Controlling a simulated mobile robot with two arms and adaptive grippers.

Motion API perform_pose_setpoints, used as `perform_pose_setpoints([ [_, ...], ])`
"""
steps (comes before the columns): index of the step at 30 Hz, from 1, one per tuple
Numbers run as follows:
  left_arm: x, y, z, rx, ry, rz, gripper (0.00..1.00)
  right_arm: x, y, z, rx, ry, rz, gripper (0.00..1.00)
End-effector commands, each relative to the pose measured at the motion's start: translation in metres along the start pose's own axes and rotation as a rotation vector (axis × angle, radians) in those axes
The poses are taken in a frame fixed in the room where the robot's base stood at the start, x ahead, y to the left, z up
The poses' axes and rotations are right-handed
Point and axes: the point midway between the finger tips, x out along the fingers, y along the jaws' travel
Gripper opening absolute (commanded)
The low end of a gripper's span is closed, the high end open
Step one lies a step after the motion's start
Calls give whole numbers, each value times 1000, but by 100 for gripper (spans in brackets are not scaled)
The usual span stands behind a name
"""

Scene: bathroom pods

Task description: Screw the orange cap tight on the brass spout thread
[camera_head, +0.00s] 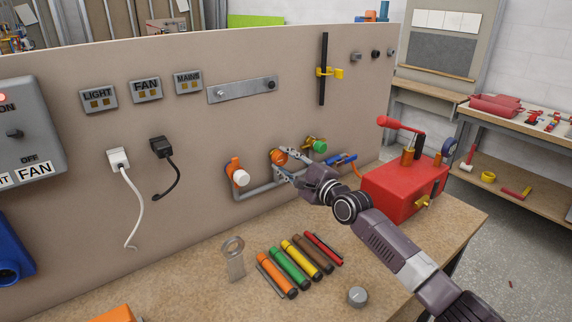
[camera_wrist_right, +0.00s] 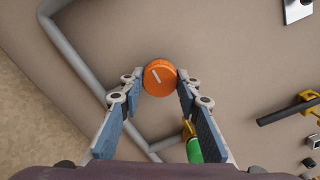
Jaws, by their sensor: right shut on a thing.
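The orange cap (camera_head: 278,157) is at the pipework on the upright panel. In the right wrist view the cap (camera_wrist_right: 160,77) faces me as a round disc with a short white line across it. My right gripper (camera_head: 285,162) reaches the panel, its two fingers on opposite sides of the cap; in the wrist view the fingertips (camera_wrist_right: 161,83) close on its rim. The brass spout thread is hidden behind the cap, so I cannot see how far the cap sits on it. My left gripper is not in view.
Grey pipe (camera_head: 262,189) runs below the cap. A white-knobbed orange valve (camera_head: 240,178) is on the left, a green-knobbed brass valve (camera_head: 319,146) on the right. A red box (camera_head: 400,190) stands near my right arm. Several coloured tubes (camera_head: 290,268) lie on the bench.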

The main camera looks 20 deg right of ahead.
Motion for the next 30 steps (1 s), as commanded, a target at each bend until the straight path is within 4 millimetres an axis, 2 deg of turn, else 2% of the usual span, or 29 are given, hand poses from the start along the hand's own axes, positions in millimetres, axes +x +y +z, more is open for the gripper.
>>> perform_pose_setpoints([
  [5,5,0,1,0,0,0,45,5,0,0,0,-1,0,12],
  [6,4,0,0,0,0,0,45,5,0,0,0,-1,0,33],
  [11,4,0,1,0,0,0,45,5,0,0,0,0,0,50],
  [23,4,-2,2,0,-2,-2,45,0,1,0,1,-1,2,51],
  [30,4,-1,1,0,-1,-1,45,-31,2,0,0,0,2,51],
])
